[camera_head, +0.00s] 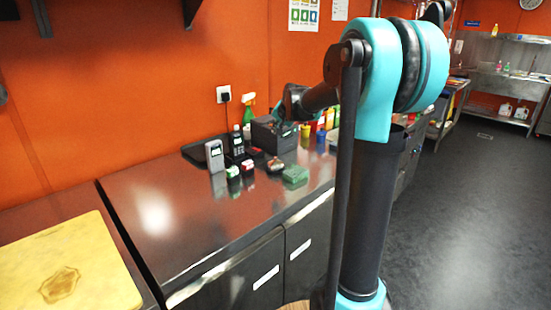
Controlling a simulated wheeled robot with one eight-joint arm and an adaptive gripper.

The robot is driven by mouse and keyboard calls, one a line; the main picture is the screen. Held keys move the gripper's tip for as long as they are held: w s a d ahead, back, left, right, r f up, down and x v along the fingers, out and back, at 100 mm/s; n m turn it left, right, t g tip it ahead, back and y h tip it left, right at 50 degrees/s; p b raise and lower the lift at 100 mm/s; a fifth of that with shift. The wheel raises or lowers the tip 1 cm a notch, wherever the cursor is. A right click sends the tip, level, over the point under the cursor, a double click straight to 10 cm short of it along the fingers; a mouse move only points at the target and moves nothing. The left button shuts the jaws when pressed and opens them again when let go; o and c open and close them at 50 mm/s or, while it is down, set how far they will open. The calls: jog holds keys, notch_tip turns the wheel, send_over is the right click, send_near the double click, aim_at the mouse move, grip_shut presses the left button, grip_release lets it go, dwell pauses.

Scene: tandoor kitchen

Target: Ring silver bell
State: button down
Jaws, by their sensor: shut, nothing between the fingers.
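I cannot make out a silver bell for certain among the small things on the dark counter (170,245). A small rounded dark-reddish thing (275,165) sits beside a green block (295,174), too small to identify. My arm reaches from the teal joint at upper right toward the back of the counter. Its far dark section ends above the black box. I see no gripper fingers there, and the end of the arm is hidden or too small to tell.
A grey handset (214,156), a dark phone (236,145), a black box (274,136) and a spray bottle (248,108) crowd the counter's back. Coloured bottles (306,130) stand to the right. A yellow board (65,265) lies at left. The counter's front is clear.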

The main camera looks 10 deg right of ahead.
aim_at(276, 158)
jog(key=shift+f, duration=4.45)
jog(key=shift+f, duration=0.15)
jog(key=shift+f, duration=0.25)
jog(key=shift+f, duration=0.4)
jog(key=shift+r, duration=0.85)
jog(key=shift+r, duration=2.5)
